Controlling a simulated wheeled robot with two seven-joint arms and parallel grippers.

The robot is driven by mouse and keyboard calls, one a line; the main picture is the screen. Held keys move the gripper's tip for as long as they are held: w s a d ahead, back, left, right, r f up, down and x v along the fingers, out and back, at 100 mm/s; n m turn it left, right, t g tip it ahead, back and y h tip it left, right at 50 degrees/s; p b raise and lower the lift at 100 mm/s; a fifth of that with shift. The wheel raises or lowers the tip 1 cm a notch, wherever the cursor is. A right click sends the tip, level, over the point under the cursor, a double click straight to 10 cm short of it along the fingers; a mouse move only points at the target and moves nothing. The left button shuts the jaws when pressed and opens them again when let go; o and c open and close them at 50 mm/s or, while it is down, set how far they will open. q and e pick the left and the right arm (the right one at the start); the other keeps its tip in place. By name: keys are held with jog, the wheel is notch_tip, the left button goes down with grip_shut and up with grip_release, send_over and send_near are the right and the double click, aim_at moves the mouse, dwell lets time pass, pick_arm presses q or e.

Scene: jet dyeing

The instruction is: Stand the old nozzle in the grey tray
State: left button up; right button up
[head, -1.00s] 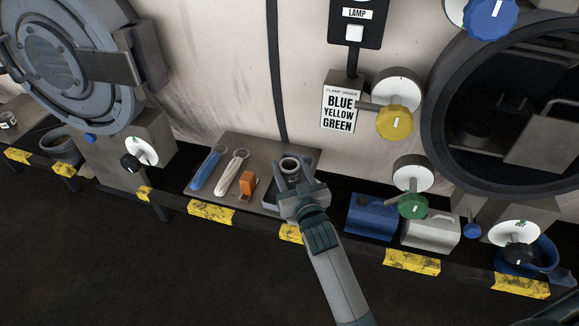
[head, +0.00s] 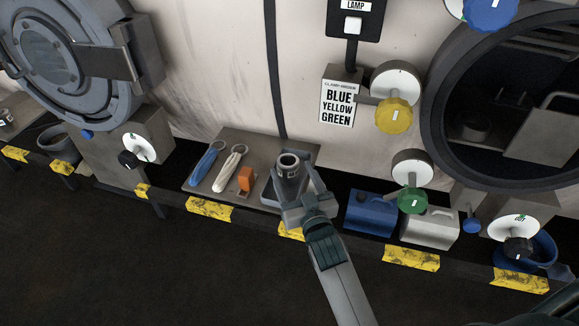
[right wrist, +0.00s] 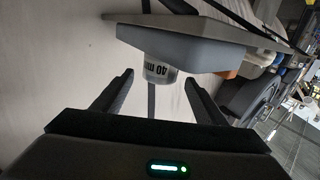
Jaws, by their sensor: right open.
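The old nozzle (head: 289,163), a grey ring-topped cylinder, stands upright in the grey tray (head: 267,196) on the shelf. In the right wrist view the nozzle (right wrist: 160,72) shows a white band with partly visible "40" lettering, against the grey tray (right wrist: 200,53); that picture is turned over. My right gripper (head: 298,185) is open, on the near side of the nozzle. In the right wrist view the fingers of the right gripper (right wrist: 158,88) are spread wide, with the nozzle ahead between them and a gap on each side. The nozzle's base is partly hidden in the head view. My left gripper is not in view.
A round open hatch (head: 480,120) is at right.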

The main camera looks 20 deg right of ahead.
jog(key=s, duration=0.5)
jog(key=shift+s+b, duration=0.35)
jog(key=shift+b, duration=0.05)
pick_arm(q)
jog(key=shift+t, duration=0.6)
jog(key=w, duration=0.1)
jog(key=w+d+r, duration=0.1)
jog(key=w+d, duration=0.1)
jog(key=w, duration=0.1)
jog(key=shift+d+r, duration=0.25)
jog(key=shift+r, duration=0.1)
pick_arm(e)
jog(key=shift+s, duration=0.7)
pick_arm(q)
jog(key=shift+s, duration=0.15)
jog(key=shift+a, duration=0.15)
